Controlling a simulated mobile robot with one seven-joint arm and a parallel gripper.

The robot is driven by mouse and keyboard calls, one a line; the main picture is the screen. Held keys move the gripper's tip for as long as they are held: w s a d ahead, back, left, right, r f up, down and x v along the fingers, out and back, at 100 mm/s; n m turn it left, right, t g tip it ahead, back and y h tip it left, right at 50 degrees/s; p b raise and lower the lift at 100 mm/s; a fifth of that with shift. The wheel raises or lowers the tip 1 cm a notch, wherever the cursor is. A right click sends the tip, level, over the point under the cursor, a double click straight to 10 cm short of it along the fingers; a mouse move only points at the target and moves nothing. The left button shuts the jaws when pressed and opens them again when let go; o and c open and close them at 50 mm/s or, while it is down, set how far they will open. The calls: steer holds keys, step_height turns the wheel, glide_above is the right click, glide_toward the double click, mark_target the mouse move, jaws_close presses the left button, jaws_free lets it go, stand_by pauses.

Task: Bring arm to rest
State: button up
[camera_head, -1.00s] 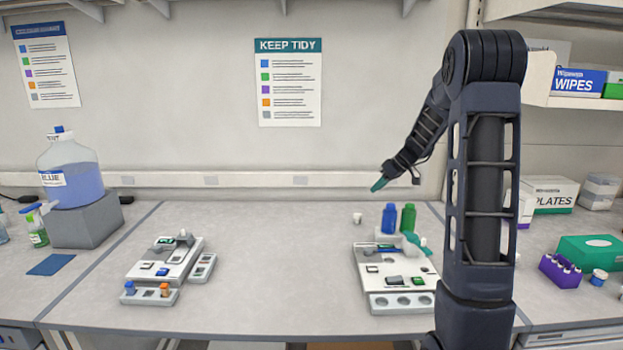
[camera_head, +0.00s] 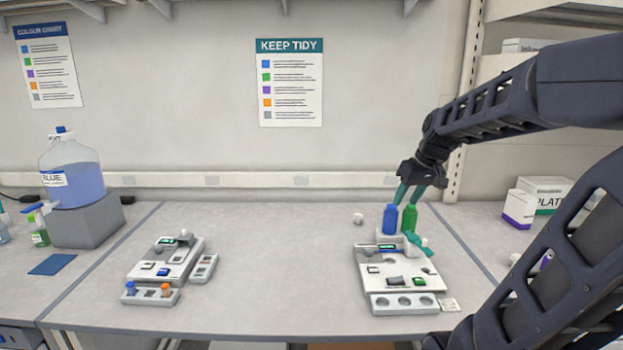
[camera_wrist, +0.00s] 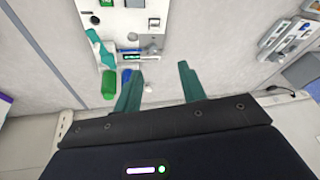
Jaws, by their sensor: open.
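My arm reaches in from the right in the head view and folds at the elbow. My gripper (camera_head: 420,192) has teal fingers pointing down, above and behind the blue bottle (camera_head: 390,219) and the green bottle (camera_head: 410,218) in that view. In the wrist view my gripper (camera_wrist: 160,88) has its two fingers well apart with nothing between them. The green bottle (camera_wrist: 109,85) and part of the blue bottle (camera_wrist: 126,75) show beside the left finger there. I cannot tell whether the fingers touch a bottle.
The right station (camera_head: 405,302) stands on the bench below the gripper, with a teal tool (camera_head: 418,244) on it. The left station (camera_head: 178,258) and a large blue jug (camera_head: 75,180) are further left. Bench between the stations is clear. White boxes (camera_head: 545,192) stand at right.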

steer(key=s+d+f+m+h, duration=0.1)
steer(key=s+m, duration=0.1)
steer(key=s, duration=0.3)
steer(key=s+d+f+m+t+h, duration=0.1)
steer(key=s, duration=0.5)
steer(key=shift+s+d+m+h, duration=0.15)
steer(key=shift+s+m+h, duration=0.15)
steer(key=shift+m, duration=0.1)
